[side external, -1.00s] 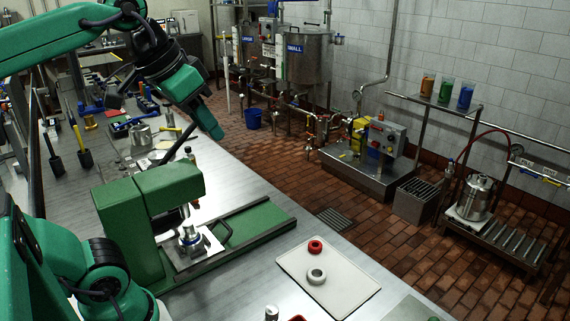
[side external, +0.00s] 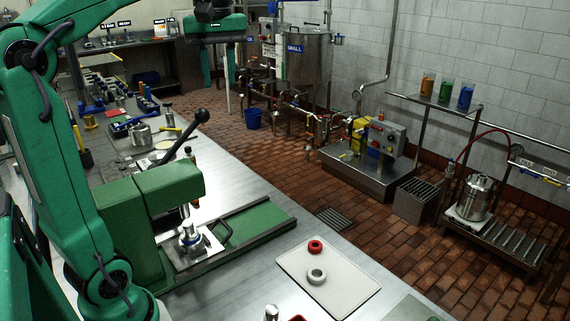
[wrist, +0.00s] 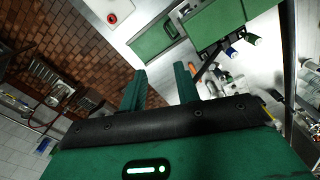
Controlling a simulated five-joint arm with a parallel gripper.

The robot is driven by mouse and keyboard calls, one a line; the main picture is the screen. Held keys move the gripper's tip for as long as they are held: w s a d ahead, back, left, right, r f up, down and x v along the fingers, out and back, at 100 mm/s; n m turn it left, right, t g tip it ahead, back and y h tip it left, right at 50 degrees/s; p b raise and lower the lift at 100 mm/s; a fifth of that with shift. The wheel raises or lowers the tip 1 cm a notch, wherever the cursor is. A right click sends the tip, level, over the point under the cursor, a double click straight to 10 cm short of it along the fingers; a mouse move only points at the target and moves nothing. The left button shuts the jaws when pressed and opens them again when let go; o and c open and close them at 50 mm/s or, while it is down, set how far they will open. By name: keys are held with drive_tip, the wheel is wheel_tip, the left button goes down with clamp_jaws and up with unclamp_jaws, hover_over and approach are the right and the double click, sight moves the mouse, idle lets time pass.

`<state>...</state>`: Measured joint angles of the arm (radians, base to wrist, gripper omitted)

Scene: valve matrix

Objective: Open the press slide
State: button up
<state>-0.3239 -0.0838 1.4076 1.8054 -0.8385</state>
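The green press (side external: 122,225) stands on the metal bench, with its rail base (side external: 262,225) running to the right. The press slide (side external: 185,258), a metal plate with a loop handle (side external: 224,232), sits under the press head and carries a small metal-and-blue fitting (side external: 190,240). The black-knobbed press lever (side external: 182,137) tilts up to the right. My gripper (side external: 217,66) is high above the bench's far side, clear of the press. In the wrist view my gripper (wrist: 160,85) has its fingers apart and nothing between them. Green press parts (wrist: 160,36) show beyond it.
A white mat (side external: 345,288) with a red ring (side external: 315,246) and a white ring (side external: 317,275) lies right of the press. A metal cup (side external: 141,135) and other tools stand on the bench's left. The bench edge drops to a brick floor (side external: 290,180).

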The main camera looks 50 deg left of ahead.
drive_tip(key=shift+w+a+f+n+g, duration=0.7)
drive_tip(key=shift+w+a+n+g, duration=0.35)
drive_tip(key=shift+a+n, duration=1.55)
wheel_tip(320, 180, down, 30)
drive_tip(key=shift+f+h, duration=0.2)
drive_tip(key=shift+h, duration=0.2)
drive_tip(key=shift+f, duration=0.1)
drive_tip(key=shift+s+f, duration=0.25)
drive_tip(key=shift+f, duration=1)
drive_tip(key=shift+s+f, duration=0.25)
drive_tip(key=shift+f, duration=0.95)
drive_tip(key=shift+s+f, duration=0.25)
drive_tip(key=shift+f, duration=1)
clamp_jaws()
